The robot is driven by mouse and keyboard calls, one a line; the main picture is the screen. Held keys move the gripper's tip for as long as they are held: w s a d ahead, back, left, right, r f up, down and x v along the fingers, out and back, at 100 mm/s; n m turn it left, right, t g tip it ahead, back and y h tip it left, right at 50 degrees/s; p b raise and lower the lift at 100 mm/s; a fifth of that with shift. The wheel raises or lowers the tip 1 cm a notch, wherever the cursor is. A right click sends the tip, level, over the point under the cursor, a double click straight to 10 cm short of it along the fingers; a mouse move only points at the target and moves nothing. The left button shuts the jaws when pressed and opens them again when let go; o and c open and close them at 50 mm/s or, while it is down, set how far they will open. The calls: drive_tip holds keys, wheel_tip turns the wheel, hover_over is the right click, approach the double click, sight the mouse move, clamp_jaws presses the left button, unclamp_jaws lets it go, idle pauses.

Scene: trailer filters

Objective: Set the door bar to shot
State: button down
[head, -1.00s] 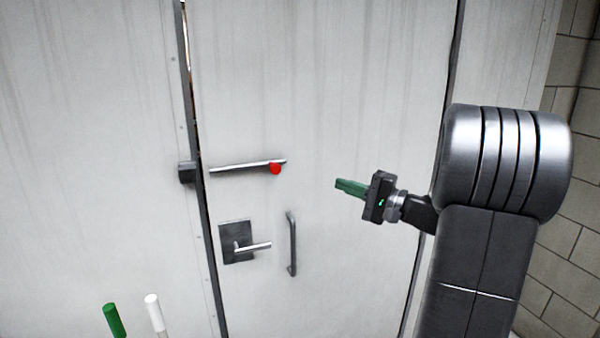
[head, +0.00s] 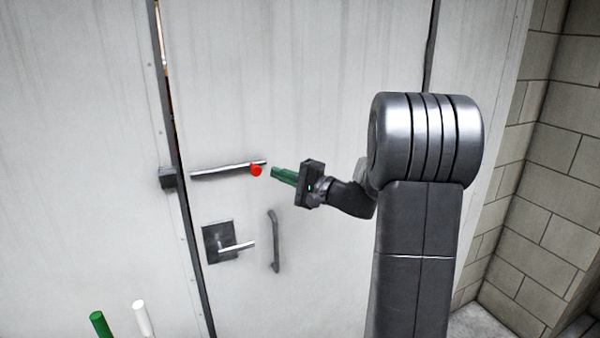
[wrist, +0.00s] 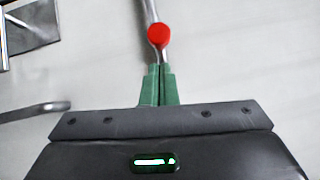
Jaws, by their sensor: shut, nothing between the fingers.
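The door bar (head: 222,171) is a silver rod lying nearly level across the white door, with a red knob (head: 256,170) near its right end. A dark keeper block (head: 168,178) sits at the left by the door's edge, and the bar's left end stops a little short of it. My gripper (head: 273,174) has green fingers, shut and empty, just right of the red knob. In the wrist view the red knob (wrist: 159,34) is straight beyond the closed fingertips (wrist: 159,68), with the bar (wrist: 150,10) running away behind it. I cannot tell whether the fingertips touch the knob.
Below the bar are a lever handle on a dark plate (head: 211,245) and a vertical pull handle (head: 273,240). A green post (head: 101,324) and a white post (head: 141,317) stand at the lower left. A block wall (head: 560,150) is on the right.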

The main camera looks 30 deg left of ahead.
drive_tip(key=shift+s+a+r, duration=0.15)
drive_tip(key=shift+s+a, duration=0.45)
drive_tip(key=shift+s, duration=0.05)
drive_tip(key=shift+s+a, duration=0.15)
drive_tip(key=shift+s, duration=0.05)
drive_tip(key=s+a+b, duration=0.1)
drive_tip(key=s+b, duration=0.1)
drive_tip(key=s+a+b, duration=0.2)
drive_tip(key=shift+s+a+b, duration=0.3)
